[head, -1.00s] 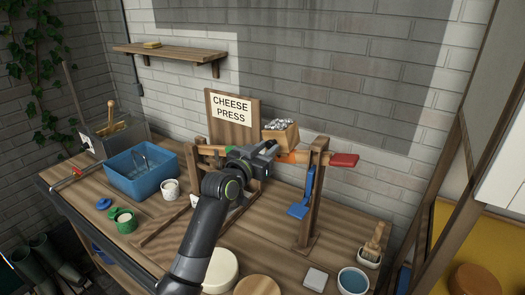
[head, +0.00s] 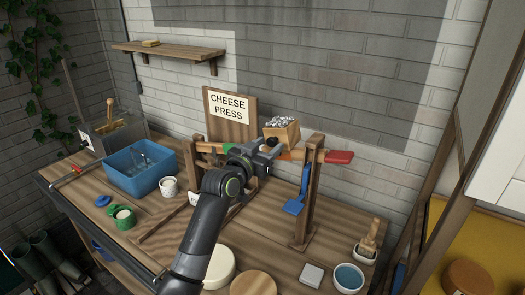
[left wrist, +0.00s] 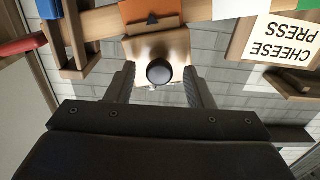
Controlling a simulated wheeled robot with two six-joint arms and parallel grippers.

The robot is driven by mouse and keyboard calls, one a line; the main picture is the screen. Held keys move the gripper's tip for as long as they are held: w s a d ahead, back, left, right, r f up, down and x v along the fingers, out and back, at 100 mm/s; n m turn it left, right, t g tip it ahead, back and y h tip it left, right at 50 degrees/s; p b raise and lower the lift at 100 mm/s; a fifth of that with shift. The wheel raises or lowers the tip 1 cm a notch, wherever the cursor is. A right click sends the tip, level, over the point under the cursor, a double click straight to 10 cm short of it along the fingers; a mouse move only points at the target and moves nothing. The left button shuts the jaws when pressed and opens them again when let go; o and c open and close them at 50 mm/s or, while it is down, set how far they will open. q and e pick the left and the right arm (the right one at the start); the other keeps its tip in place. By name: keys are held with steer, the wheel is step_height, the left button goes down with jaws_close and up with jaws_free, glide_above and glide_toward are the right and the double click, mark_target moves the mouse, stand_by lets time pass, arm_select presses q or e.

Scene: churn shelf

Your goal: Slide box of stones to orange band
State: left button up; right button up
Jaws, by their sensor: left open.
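The wooden box of stones (head: 287,136) sits on the press's long beam, with grey stones on top and a black knob (head: 272,142) on its near face. In the left wrist view, the box (left wrist: 178,45) and its round knob (left wrist: 159,73) are in front of my gripper. The orange band (left wrist: 140,11) is on the beam, and a small dark pointer on the box lies against it. My left gripper (left wrist: 160,88) is open, its fingers on either side of the knob with gaps to both. My right gripper is not in view.
The beam has a red end (head: 339,157) beyond a wooden post (head: 310,190) with a blue lever (head: 294,206). A cheese press sign (head: 229,108) stands behind. A blue tub (head: 140,168) and white cup (head: 168,186) stand left on the bench.

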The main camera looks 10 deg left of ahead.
arm_select(q)
steer(key=shift+s+a, duration=0.2)
steer(key=shift+s, duration=0.2)
steer(key=b+v, duration=0.4)
steer(key=v, duration=1.2)
steer(key=shift+s, duration=0.25)
